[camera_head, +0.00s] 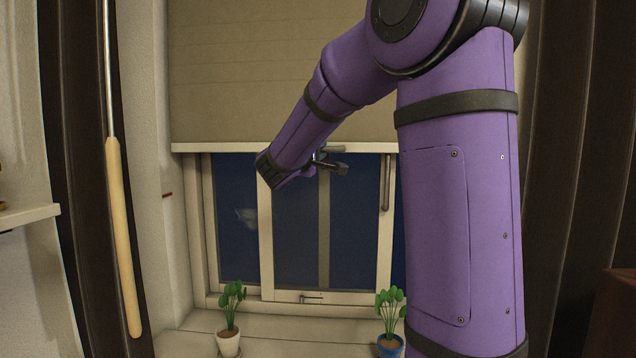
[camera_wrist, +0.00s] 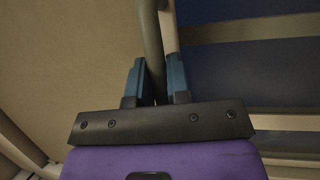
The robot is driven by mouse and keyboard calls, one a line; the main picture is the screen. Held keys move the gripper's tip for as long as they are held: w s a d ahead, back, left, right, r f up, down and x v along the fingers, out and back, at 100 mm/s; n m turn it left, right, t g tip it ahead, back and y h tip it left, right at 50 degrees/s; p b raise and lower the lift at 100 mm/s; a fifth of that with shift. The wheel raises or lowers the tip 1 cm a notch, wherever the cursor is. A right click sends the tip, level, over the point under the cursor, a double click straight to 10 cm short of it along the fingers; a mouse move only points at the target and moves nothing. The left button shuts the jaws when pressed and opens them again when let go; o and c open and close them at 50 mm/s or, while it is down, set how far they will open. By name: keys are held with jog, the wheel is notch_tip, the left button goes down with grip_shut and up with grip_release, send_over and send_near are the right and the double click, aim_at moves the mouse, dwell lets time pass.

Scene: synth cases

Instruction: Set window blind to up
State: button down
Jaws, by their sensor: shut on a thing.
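The beige window blind (camera_head: 265,75) hangs over the upper part of the window, and its lower edge is a pale bottom rail (camera_head: 225,148). Below the rail the dark blue panes are uncovered. My gripper (camera_head: 328,152) is at this rail, right of its middle, partly hidden by my purple arm. In the wrist view the blind's fabric (camera_wrist: 65,60) fills the left side and the window the right. There the blue fingers of my gripper (camera_wrist: 157,65) are closed on either side of the rail (camera_wrist: 153,30), which runs upright in that picture.
A potted plant in a white pot (camera_head: 229,343) and another in a blue pot (camera_head: 390,345) stand on the window sill (camera_head: 300,338). A long rod with a tan handle (camera_head: 122,235) hangs at left. A shelf (camera_head: 28,216) juts in at the left edge.

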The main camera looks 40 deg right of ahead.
notch_tip(320, 180, up, 20)
jog(key=shift+r, duration=0.25)
jog(key=c, duration=1.1)
grip_release()
jog(key=v, duration=1.1)
